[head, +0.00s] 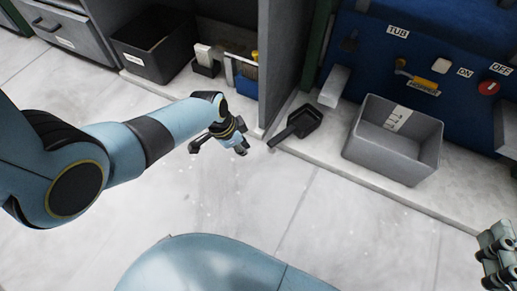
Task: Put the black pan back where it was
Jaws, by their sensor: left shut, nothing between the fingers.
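The black pan (307,118), with a short handle pointing to the lower left, lies on the pale ledge in front of the blue press. It rests beside the end of the grey partition. My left gripper (241,148) is shut and empty, to the left of the pan's handle and apart from it. My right gripper (498,262) shows only in part at the lower right edge, far from the pan. Its fingers are not clear enough to judge.
A grey tub (364,157) stands on the ledge right of the pan. The blue press (378,60) carries a lever and a red button (489,88). A black bin (165,63) sits in the left bay. The grey partition (282,60) divides the bays. The floor in front is clear.

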